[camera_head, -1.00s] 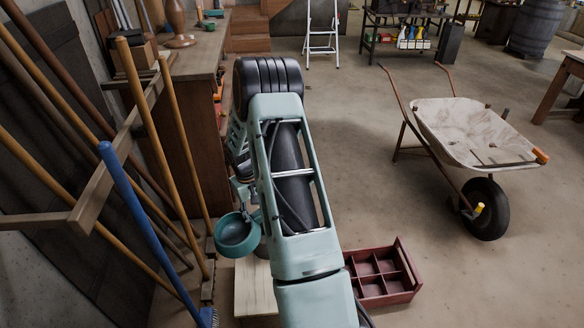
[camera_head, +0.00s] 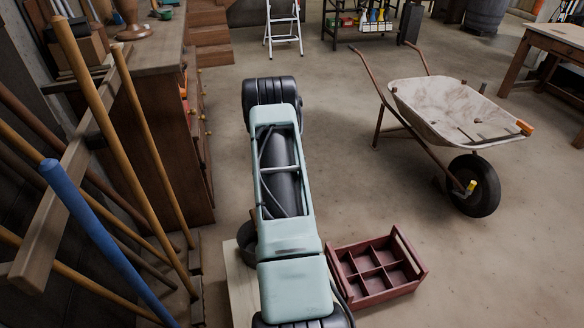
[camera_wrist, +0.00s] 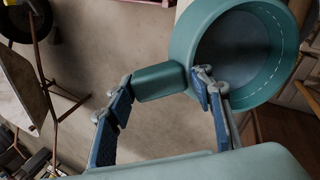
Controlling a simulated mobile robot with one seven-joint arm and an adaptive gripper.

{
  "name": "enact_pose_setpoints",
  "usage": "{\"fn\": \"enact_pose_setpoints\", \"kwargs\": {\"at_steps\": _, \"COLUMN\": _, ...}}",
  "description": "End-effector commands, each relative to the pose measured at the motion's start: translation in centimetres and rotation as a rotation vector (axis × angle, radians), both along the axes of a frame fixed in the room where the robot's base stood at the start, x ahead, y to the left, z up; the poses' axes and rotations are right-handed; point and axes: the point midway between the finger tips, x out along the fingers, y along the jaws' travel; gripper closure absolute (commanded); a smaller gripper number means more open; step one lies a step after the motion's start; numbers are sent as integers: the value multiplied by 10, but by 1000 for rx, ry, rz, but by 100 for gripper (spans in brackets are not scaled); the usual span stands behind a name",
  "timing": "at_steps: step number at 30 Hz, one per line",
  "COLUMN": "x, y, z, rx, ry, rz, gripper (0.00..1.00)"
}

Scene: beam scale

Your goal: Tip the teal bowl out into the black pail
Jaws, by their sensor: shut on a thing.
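The teal bowl (camera_wrist: 226,48) is large at the top right of the wrist view, with its inside partly facing the camera. The inside looks dark, and I cannot tell what is in it. My gripper (camera_wrist: 160,88) is shut on the bowl's block-like teal handle (camera_wrist: 160,81), one blue-padded finger on each side. In the head view my arm hides the gripper and bowl. The black pail (camera_head: 246,240) shows only as a dark curved part left of my arm, apparently on a pale wooden board (camera_head: 240,290). My arm covers the rest of it.
A red divided crate (camera_head: 376,268) sits on the floor right of my arm. A wheelbarrow (camera_head: 455,110) stands further right. Long-handled tools (camera_head: 100,235) lean in a rack at the left, near a wooden workbench (camera_head: 150,60). Floor between crate and wheelbarrow is clear.

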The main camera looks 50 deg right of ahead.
Motion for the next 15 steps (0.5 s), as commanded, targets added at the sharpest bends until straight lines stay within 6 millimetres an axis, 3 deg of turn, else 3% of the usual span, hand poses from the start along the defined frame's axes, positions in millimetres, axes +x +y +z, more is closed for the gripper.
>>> {"fn": "enact_pose_setpoints", "kwargs": {"at_steps": 15, "x": 6, "y": 26, "z": -3, "rx": -292, "ry": 48, "rz": 6, "gripper": 98}}
